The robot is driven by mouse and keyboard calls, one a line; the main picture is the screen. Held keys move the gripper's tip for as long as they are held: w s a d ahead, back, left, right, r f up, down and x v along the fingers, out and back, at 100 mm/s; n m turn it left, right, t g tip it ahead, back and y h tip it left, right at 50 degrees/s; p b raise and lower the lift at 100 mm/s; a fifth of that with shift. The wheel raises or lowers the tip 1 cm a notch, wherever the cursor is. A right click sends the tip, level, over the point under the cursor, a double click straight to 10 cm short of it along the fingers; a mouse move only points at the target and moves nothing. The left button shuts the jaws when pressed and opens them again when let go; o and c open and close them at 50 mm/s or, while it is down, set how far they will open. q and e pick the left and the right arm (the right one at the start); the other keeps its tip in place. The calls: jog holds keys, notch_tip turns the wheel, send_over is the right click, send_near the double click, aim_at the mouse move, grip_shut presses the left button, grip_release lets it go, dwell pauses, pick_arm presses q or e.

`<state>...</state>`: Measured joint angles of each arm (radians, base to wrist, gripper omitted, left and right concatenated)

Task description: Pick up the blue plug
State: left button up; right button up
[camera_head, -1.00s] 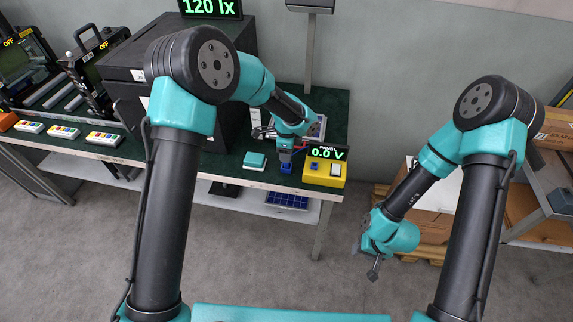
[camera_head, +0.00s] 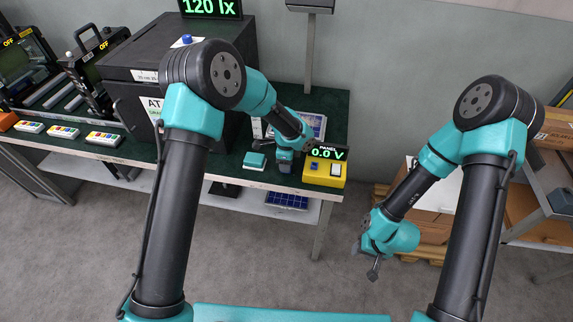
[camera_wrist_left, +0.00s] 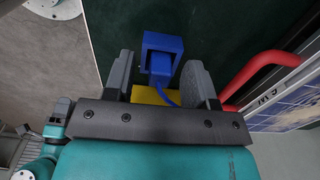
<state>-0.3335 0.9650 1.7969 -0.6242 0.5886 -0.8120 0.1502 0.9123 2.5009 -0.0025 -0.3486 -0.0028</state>
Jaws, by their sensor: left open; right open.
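In the left wrist view the blue plug (camera_wrist_left: 160,66) sits at a blue square holder (camera_wrist_left: 176,43), with a blue cable (camera_wrist_left: 168,96) running from it toward my gripper. My left gripper (camera_wrist_left: 160,82) is open, with one finger on each side of the plug and cable. I cannot tell whether the fingers touch it. In the head view my left gripper (camera_head: 285,168) is over the front edge of the dark green bench top (camera_head: 228,170) and hides the plug. My right gripper (camera_head: 374,272) hangs open and empty over the floor at right.
A yellow panel box (camera_head: 324,172) reading 0.0 V stands just right of my left gripper. A teal block (camera_head: 254,161) lies to its left. A solar panel with a red handle (camera_wrist_left: 262,70) is close by the right finger. A large black box (camera_head: 130,60) stands at left.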

pick_arm(q)
jog(key=shift+c, duration=0.3)
grip_shut()
jog(key=shift+r, duration=0.1)
jog(key=shift+r, duration=1.5)
jog(key=shift+s+r, duration=0.2)
jog(key=shift+s, duration=0.05)
jog(key=s+d+r, duration=0.1)
jog(key=s, duration=1.4)
jog(key=shift+s+r, duration=0.2)
jog(key=shift+s, duration=0.05)
